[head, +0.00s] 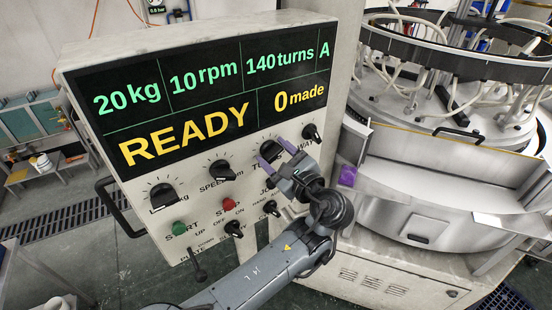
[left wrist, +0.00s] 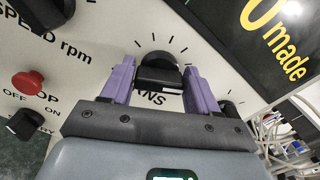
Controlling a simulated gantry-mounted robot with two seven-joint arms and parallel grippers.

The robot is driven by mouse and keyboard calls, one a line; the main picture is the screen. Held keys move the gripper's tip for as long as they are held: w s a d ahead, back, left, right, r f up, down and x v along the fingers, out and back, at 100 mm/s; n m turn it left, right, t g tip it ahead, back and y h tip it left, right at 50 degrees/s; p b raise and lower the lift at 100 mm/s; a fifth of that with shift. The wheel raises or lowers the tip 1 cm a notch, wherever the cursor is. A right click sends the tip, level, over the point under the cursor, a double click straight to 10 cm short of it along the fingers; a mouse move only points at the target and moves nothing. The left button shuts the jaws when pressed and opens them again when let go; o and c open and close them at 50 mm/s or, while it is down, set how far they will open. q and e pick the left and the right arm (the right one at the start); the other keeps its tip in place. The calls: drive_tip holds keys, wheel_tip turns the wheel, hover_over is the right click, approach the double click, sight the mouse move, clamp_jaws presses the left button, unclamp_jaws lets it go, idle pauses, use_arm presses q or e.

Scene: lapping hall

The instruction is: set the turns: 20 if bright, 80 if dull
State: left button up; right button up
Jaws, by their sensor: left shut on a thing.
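The control panel's display (head: 200,95) reads 20 kg, 10 rpm, 140 turns, A, READY and 0 made. The black turns knob (head: 271,144) is below the display on the right, its label partly hidden. My left gripper (head: 274,156) is at this knob. In the left wrist view the purple fingers (left wrist: 157,82) stand on either side of the turns knob (left wrist: 158,66), shut on it. Scale ticks show around the knob. No workpiece surface that I can judge as bright or dull is seen. My right gripper is out of view.
A round machine with hoses (head: 460,80) stands at right. A small purple piece (head: 347,176) shows beside it.

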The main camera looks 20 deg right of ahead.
use_arm(q)
drive_tip(key=n+b, duration=0.5)
drive_tip(key=b, duration=0.2)
drive_tip(key=n+b, duration=0.4)
drive_tip(key=b, duration=0.3)
drive_tip(key=f+n+b, duration=0.1)
drive_tip(key=n+b, duration=0.4)
drive_tip(key=b, duration=0.2)
drive_tip(key=shift+s+a+n, duration=0.1)
drive_tip(key=shift+a+n, duration=0.05)
drive_tip(key=shift+n, duration=0.15)
drive_tip(key=shift+n+b, duration=0.8)
drive_tip(key=shift+n, duration=0.1)
drive_tip(key=n, duration=0.2)
drive_tip(key=shift+r+n, duration=0.1)
drive_tip(key=shift+n, duration=0.2)
drive_tip(key=n, duration=0.4)
drive_tip(key=shift+n, duration=0.3)
drive_tip(key=n, duration=0.2)
drive_tip(key=n+p, duration=0.1)
drive_tip(key=n, duration=0.3)
drive_tip(key=shift+d+p, duration=0.25)
drive_tip(key=shift+p, duration=0.15)
drive_tip(key=shift+d+n+p, duration=0.1)
drive_tip(key=shift+n+p, duration=0.45)
drive_tip(key=shift+n, duration=1.25)
drive_tip(key=o, duration=1)
drive_tip(key=shift+c, duration=0.2)
